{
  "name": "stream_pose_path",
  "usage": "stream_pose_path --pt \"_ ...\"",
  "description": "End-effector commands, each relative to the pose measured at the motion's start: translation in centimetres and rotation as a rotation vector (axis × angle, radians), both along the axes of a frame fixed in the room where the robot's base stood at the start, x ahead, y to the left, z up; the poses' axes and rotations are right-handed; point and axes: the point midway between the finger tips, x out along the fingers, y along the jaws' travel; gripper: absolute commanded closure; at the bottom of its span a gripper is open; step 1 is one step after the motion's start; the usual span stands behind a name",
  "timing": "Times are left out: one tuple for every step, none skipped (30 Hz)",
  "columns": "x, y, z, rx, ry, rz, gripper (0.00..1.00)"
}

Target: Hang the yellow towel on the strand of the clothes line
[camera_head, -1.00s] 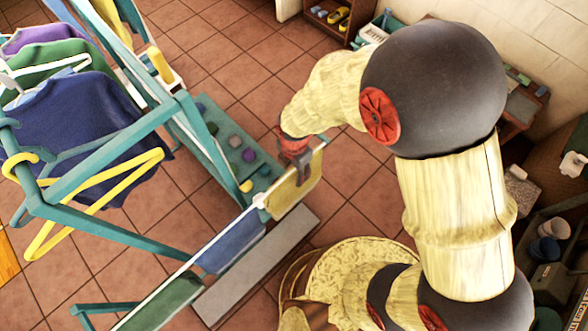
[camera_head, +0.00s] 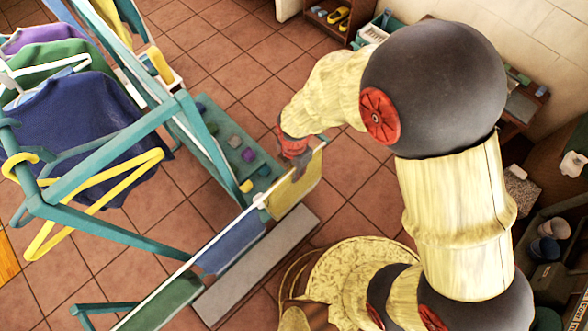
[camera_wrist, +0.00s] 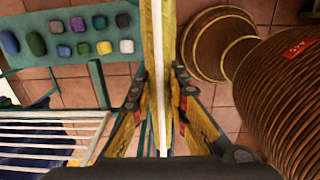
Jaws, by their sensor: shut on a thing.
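The yellow towel (camera_head: 304,186) hangs at the far end of the white strand of the clothes line (camera_head: 184,266). My gripper (camera_head: 294,160) is at the towel's upper edge, over the strand. In the wrist view, the strand (camera_wrist: 157,60) runs between my jaws (camera_wrist: 159,100), with yellow cloth (camera_wrist: 169,35) on both sides of it. The jaws are shut on the towel from both sides. The towel's far face is hidden in the head view.
A blue cloth (camera_head: 232,243) and a green cloth (camera_head: 168,300) hang nearer on the same strand. A teal rack (camera_head: 120,228) with hangers and shirts stands at left. A teal board (camera_head: 222,130) with several coloured pieces lies behind the line. Tiled floor is clear behind it.

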Motion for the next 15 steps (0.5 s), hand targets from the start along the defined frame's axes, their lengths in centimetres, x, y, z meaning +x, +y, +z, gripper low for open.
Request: stream_pose_path --pt "0.0 0.0 0.0 0.001 -0.001 0.0 1.0" --pt "0.0 0.0 0.1 0.001 -0.001 0.0 1.0" --pt "0.0 0.0 0.3 0.001 -0.001 0.0 1.0" --pt "0.0 0.0 0.6 0.001 -0.001 0.0 1.0" --pt "0.0 0.0 0.9 0.002 -0.001 0.0 1.0" --pt "0.1 0.0 1.4 0.001 -0.002 0.0 1.0" --pt "0.1 0.0 1.8 0.001 -0.002 0.0 1.0" --pt "0.1 0.0 2.1 0.001 -0.002 0.0 1.0" --pt "0.1 0.0 2.6 0.002 -0.001 0.0 1.0" --pt "0.0 0.0 2.9 0.001 -0.001 0.0 1.0" --pt "0.0 0.0 3.2 0.001 -0.001 0.0 1.0" --pt "0.0 0.0 3.7 0.001 -0.001 0.0 1.0" --pt "0.0 0.0 4.0 0.001 -0.001 0.0 1.0" --pt "0.0 0.0 4.3 0.001 -0.001 0.0 1.0" --pt "0.0 0.0 4.7 0.001 -0.001 0.0 1.0"
